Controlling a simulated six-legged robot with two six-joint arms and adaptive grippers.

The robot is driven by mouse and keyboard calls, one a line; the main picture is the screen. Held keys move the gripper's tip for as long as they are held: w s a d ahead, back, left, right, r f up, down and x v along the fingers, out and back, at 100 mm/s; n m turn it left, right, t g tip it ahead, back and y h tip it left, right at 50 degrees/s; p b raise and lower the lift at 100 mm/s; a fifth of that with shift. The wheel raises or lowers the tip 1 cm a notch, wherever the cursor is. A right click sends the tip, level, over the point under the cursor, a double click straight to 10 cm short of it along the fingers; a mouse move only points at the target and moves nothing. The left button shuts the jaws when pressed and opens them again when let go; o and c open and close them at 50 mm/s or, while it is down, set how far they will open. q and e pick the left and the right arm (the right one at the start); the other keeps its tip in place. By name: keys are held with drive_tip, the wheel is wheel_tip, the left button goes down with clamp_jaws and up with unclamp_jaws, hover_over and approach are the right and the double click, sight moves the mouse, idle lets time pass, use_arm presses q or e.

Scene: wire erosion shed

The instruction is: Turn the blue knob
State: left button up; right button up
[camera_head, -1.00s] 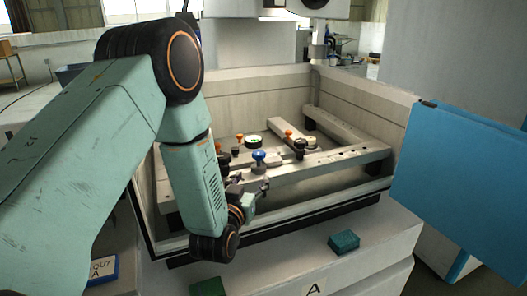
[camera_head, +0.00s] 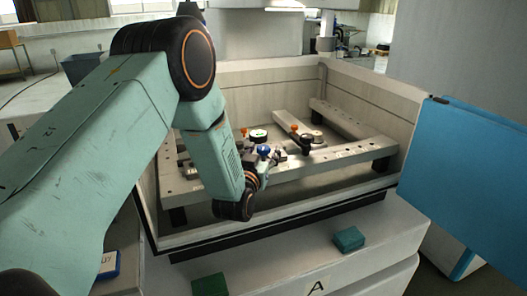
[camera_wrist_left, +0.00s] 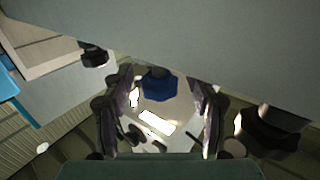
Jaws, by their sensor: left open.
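The blue knob (camera_head: 264,150) stands on the near clamping rail inside the machine's open tank. In the left wrist view the blue knob (camera_wrist_left: 159,86) shows between the two fingers, near the top of the gap. My left gripper (camera_head: 268,170) is at the knob, partly hidden by its own wrist in the head view. In the left wrist view the left gripper (camera_wrist_left: 160,120) is open, with a finger on each side of the knob. I cannot tell whether either finger touches it. My right gripper is not in view.
Orange-topped knobs (camera_head: 294,128) and a round dial (camera_head: 258,135) stand near the blue knob. The tank wall (camera_head: 370,110) encloses the rails. A blue door panel (camera_head: 465,180) is at the right. A teal block (camera_head: 348,239) and a green block (camera_head: 210,284) lie on the front ledge.

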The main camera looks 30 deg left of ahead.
use_arm(q)
drive_tip(key=shift+w, duration=0.25)
drive_tip(key=shift+s, duration=0.1)
drive_tip(key=shift+r, duration=0.1)
drive_tip(key=shift+s, duration=0.1)
drive_tip(key=shift+c, duration=0.8)
drive_tip(key=shift+w, duration=0.2)
drive_tip(key=c, duration=1)
